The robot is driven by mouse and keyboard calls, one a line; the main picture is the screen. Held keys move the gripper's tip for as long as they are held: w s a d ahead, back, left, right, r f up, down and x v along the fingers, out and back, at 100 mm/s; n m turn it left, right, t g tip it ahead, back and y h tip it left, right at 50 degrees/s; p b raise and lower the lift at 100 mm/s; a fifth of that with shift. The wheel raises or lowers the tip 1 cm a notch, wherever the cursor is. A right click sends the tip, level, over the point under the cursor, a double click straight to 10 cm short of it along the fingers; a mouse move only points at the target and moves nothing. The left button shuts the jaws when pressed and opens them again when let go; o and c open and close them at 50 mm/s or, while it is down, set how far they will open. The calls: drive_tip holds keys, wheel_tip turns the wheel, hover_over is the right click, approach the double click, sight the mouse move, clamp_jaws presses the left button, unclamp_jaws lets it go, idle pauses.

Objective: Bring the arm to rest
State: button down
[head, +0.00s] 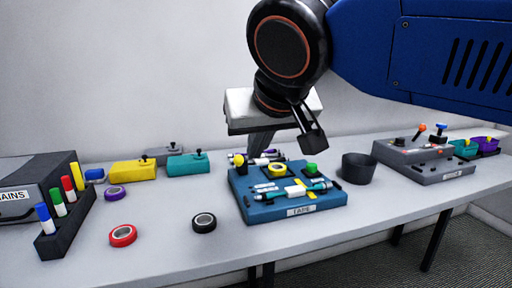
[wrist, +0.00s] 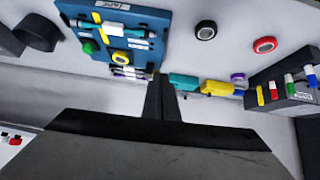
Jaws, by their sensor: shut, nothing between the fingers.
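My gripper (head: 258,150) hangs above the table behind the blue board in the head view, with its white body over dark fingers. In the wrist view my gripper (wrist: 161,82) shows its two dark fingers together, shut with nothing between them. The fingertips overlap the area beside the blue board's edge in both views. I cannot tell their exact height above the table. My arm comes in from the upper right in the head view.
A dark cup (head: 358,169) and grey box (head: 443,172) stand right. Yellow (head: 132,171) and teal (head: 187,166) blocks, a marker rack (head: 66,233), red (head: 122,236) and black (head: 204,222) tape rolls lie left.

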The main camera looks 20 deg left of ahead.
drive_tip(key=w+d+f+m+h, duration=0.1)
drive_tip(key=d+f, duration=0.4)
drive_tip(key=d, duration=0.4)
drive_tip(key=w+d+f+m+g+h, duration=0.15)
drive_tip(key=d+f, duration=0.25)
drive_tip(key=d, duration=0.5)
drive_tip(key=w+d+f+m+t+h, duration=0.1)
drive_tip(key=w+d+f, duration=0.1)
drive_tip(key=d+f, duration=0.5)
drive_tip(key=s+d+f+m+g, duration=0.1)
drive_tip(key=s+d+f, duration=0.4)
drive_tip(key=d+f, duration=0.2)
drive_tip(key=s+d+f+m+g+h, duration=0.1)
drive_tip(key=s+d+f+m, duration=0.1)
drive_tip(key=s+d+f, duration=0.4)
drive_tip(key=d+f, duration=0.1)
drive_tip(key=d, duration=0.4)
drive_tip(key=shift+s+d+f, duration=0.2)
drive_tip(key=shift+d+f, duration=0.05)
